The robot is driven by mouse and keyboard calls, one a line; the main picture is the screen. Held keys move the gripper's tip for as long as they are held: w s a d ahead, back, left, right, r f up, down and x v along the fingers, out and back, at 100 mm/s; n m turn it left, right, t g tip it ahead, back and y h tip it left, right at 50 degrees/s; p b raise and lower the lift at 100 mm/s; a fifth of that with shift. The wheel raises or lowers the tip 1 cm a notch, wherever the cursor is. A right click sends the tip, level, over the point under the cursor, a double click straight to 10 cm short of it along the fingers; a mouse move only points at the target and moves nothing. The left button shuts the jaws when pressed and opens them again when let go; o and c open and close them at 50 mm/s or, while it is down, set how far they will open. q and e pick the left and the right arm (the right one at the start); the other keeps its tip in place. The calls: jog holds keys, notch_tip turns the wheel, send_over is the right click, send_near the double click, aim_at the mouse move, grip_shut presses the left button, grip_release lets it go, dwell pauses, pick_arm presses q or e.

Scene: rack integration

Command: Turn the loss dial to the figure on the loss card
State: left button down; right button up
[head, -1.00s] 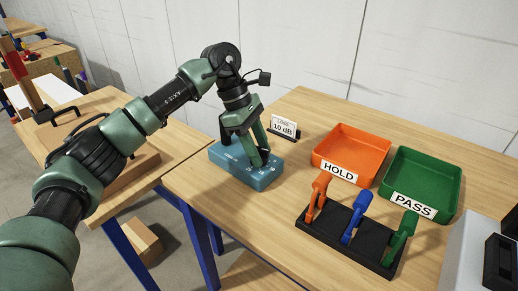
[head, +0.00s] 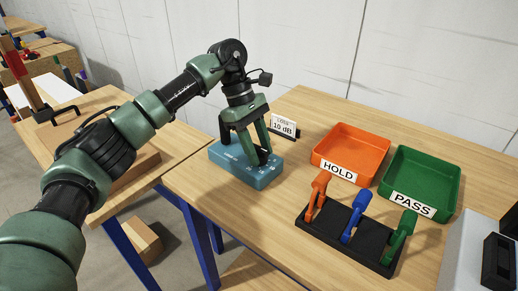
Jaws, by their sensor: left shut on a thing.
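A blue box (head: 236,168) lies on the wooden table, with small pale markings on its top. The loss card (head: 283,126) stands behind it to the right and reads "LOSS 10 dB". My left gripper (head: 259,161) points down at the top of the blue box, toward its right part, and is shut on the loss dial. The fingers hide the dial, so its setting cannot be read. My right gripper is not in view.
An orange HOLD tray (head: 318,153) and a green PASS tray (head: 453,204) stand to the right. In front of them a black rack (head: 335,236) holds orange, blue and green tools. A grey machine (head: 466,262) is at the right edge.

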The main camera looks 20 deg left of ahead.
pick_arm(q)
jog(key=c, duration=0.9)
grip_release()
jog(key=v, duration=0.8)
